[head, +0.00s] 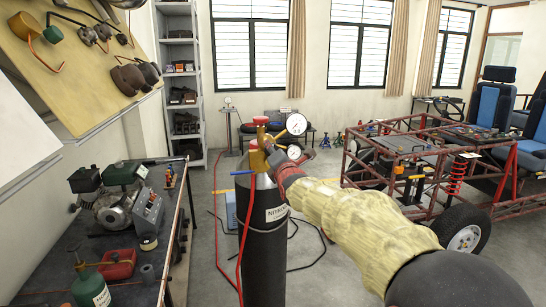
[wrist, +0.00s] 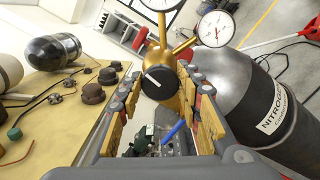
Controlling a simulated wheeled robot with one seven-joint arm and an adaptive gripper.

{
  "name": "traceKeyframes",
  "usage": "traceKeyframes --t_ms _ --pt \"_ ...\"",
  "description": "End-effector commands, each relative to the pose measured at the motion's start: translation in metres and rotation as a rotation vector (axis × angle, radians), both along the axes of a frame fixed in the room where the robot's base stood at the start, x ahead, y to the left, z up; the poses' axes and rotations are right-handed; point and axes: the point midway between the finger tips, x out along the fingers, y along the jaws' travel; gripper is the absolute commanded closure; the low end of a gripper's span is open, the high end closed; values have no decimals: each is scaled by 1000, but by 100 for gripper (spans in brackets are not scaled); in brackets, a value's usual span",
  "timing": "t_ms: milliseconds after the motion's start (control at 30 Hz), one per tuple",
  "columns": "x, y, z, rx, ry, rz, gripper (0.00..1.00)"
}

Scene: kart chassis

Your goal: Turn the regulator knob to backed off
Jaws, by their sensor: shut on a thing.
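The black regulator knob (wrist: 158,79), with a white mark on its face, sits at the front of the brass regulator (wrist: 158,53) in the wrist view. My gripper (wrist: 160,84) is shut on the knob, one finger on each side of it. In the head view my gripper (head: 276,160) is at the regulator (head: 259,158) on top of the dark nitrogen cylinder (head: 265,240); the knob is hidden there. Two white round gauges, an upper one (head: 297,123) and a lower one (head: 294,152), stand to the regulator's right.
A blue lever (wrist: 174,132) shows below the knob. A red hose (head: 218,240) hangs left of the cylinder. A cluttered workbench (head: 75,245) stands at left, and a red tubular kart chassis (head: 425,160) at right. Open floor lies between cylinder and chassis.

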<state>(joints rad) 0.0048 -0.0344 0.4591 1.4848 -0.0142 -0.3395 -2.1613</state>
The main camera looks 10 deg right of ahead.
Motion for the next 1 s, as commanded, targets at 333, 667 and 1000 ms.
traceKeyframes --t_ms 333,667,1000 --pt "0 1 -3 -111 4 1 90" --pt "0 1 -2 -123 4 1 90" --pt "0 0 -2 -123 4 0 54"
